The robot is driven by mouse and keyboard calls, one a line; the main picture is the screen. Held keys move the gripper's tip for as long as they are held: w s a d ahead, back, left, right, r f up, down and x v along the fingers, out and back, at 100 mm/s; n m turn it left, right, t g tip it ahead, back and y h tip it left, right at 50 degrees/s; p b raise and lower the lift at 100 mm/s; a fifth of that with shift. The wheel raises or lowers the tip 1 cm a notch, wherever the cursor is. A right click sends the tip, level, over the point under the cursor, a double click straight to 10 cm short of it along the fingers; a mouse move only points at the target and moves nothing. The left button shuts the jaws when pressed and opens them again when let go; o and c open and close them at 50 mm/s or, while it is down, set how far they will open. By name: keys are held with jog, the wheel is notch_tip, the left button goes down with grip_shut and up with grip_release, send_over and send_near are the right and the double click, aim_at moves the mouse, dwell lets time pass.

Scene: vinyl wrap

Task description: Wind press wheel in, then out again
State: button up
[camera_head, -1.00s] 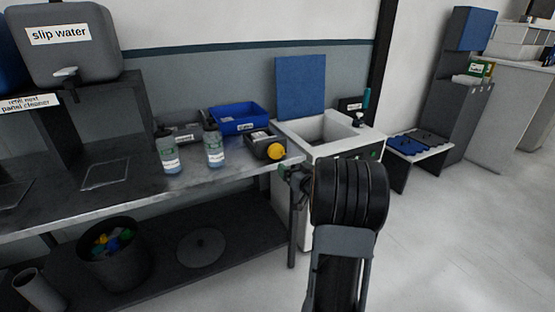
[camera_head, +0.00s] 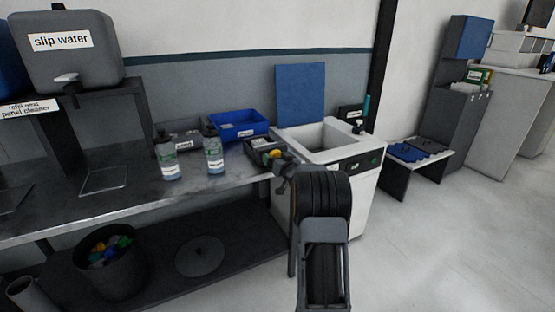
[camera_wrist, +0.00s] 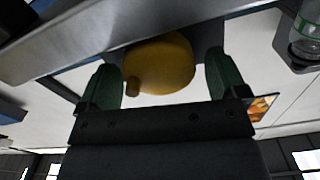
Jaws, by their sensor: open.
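The yellow press wheel (camera_wrist: 158,65) with its small knob is large in the wrist view, between the two green fingers of my gripper (camera_wrist: 162,62). The fingers stand open on either side of it, and a gap shows beside the wheel on the right. Whether the left finger touches it I cannot tell. In the head view the dark press (camera_head: 256,144) sits at the bench's right end. My gripper (camera_head: 280,163) is at its front, and only a bit of the yellow wheel (camera_head: 275,153) shows; the arm hides the rest.
Two spray bottles (camera_head: 167,160) (camera_head: 213,152) stand on the bench (camera_head: 130,200) left of the press. A blue bin (camera_head: 237,125) is behind. A white sink unit (camera_head: 363,160) stands right of the press. Open floor (camera_head: 440,230) lies to the right.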

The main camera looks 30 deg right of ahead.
jog(key=shift+c, duration=0.3)
jog(key=c, duration=0.8)
jog(key=shift+c, duration=0.2)
jog(key=shift+n+b, duration=0.3)
jog(key=n+b, duration=0.3)
jog(key=n, duration=0.1)
jog(key=shift+w+a+f, duration=0.1)
jog(key=shift+f, duration=0.05)
jog(key=shift+a+n+b, duration=0.1)
jog(key=shift+n+b, duration=1)
jog(key=shift+n, duration=0.4)
jog(key=o, duration=0.9)
